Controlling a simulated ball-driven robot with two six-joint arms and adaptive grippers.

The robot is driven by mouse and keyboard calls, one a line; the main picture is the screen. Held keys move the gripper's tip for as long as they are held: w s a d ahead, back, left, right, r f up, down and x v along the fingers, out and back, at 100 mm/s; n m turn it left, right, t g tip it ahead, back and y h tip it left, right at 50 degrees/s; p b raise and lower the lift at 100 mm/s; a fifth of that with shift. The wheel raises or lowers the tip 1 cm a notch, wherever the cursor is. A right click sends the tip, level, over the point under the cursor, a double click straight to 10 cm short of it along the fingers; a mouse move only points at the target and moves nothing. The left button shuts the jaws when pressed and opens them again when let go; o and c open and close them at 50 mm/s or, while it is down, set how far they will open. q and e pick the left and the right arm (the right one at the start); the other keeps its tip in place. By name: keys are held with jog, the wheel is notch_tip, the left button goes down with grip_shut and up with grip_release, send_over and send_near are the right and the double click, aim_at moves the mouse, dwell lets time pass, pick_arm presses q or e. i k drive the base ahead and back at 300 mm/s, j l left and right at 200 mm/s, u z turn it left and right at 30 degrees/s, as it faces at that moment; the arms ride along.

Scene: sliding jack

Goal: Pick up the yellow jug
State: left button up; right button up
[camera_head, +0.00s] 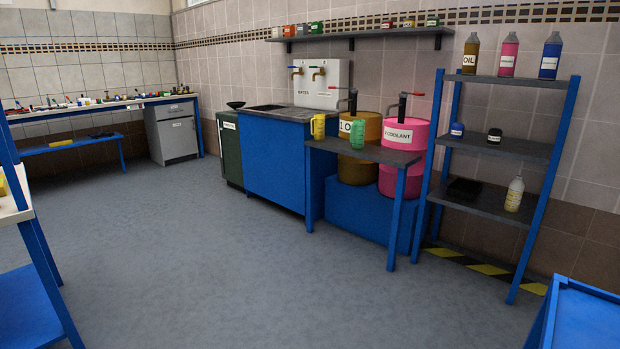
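A small yellow jug (318,127) stands upright at the left end of a narrow dark-topped table with blue legs (375,153). A green jug (357,134) stands to its right on the same table, apart from it. The yellow jug is small in the picture, so its handle is hard to make out. Neither of my grippers shows in the head view.
An orange oil drum (359,170) and a pink coolant drum (400,176) stand behind the table. A blue sink cabinet (272,165) is left of it, a bottle shelf (490,142) right. A blue-framed bench (28,290) is near left. Open grey floor (220,260) lies before the table.

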aim_at(319, 134)
jog(key=i+j, duration=0.35)
jog(key=j, duration=0.2)
jog(key=i+j, duration=0.35)
jog(key=j, duration=0.2)
jog(key=i+j, duration=0.35)
jog(key=j, duration=0.2)
jog(key=i+j, duration=0.1)
jog(key=i, duration=0.9)
jog(key=i+j, duration=0.1)
jog(key=i, duration=0.9)
jog(key=i+j, duration=0.1)
jog(key=i, duration=0.95)
jog(key=l+z, duration=0.05)
